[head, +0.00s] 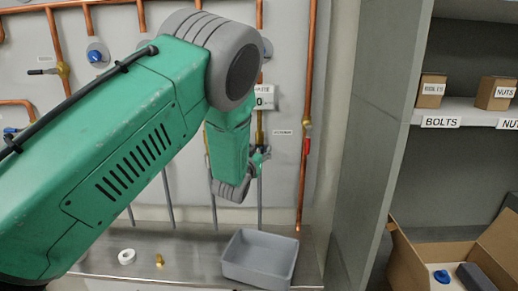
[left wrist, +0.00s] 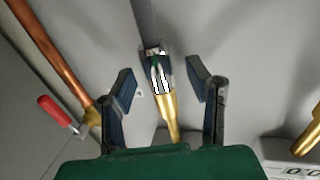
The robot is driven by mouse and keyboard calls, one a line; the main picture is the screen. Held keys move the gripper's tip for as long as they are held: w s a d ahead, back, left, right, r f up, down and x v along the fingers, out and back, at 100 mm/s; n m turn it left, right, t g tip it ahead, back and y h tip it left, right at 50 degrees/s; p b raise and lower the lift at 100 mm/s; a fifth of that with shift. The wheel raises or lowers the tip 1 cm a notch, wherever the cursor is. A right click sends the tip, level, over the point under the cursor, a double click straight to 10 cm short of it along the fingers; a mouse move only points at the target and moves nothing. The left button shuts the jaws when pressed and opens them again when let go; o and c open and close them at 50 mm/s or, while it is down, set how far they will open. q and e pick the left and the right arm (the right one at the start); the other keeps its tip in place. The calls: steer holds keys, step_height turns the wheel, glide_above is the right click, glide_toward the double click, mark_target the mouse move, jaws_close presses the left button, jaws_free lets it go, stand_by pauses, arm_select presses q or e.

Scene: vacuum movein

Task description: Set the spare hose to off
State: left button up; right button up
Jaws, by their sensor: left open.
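My left gripper (head: 260,153) is at the wall panel in the head view, partly hidden by its own arm. In the left wrist view my left gripper (left wrist: 168,88) is open, with a dark finger on each side of a chrome and brass fitting (left wrist: 165,100). The fingers are apart from the fitting. A grey hose (left wrist: 145,18) runs from the fitting; in the head view a grey hose (head: 260,205) hangs below the gripper. A red-handled valve (head: 307,139) sits on a copper pipe to the right; its lever (left wrist: 58,112) shows at left in the wrist view. I cannot tell which part is labelled spare.
A grey bin (head: 259,276), a white ring (head: 127,256) and a small brass part (head: 159,260) are on the metal ledge (head: 190,240). A grey partition (head: 362,150) stands to the right, then shelves with small boxes (head: 431,90) and an open carton (head: 412,268).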

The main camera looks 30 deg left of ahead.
arm_select(q)
steer(key=shift+w, duration=0.15)
steer(key=shift+c, duration=0.4)
jaws_close()
steer(key=b, duration=0.3)
glide_above(260, 179)
step_height(260, 179, down, 4)
steer(key=shift+s+f, duration=0.1)
steer(key=shift+s, duration=0.3)
jaws_free()
steer(key=shift+f, duration=0.1)
steer(key=shift+o, duration=0.4)
steer(key=shift+r, duration=0.2)
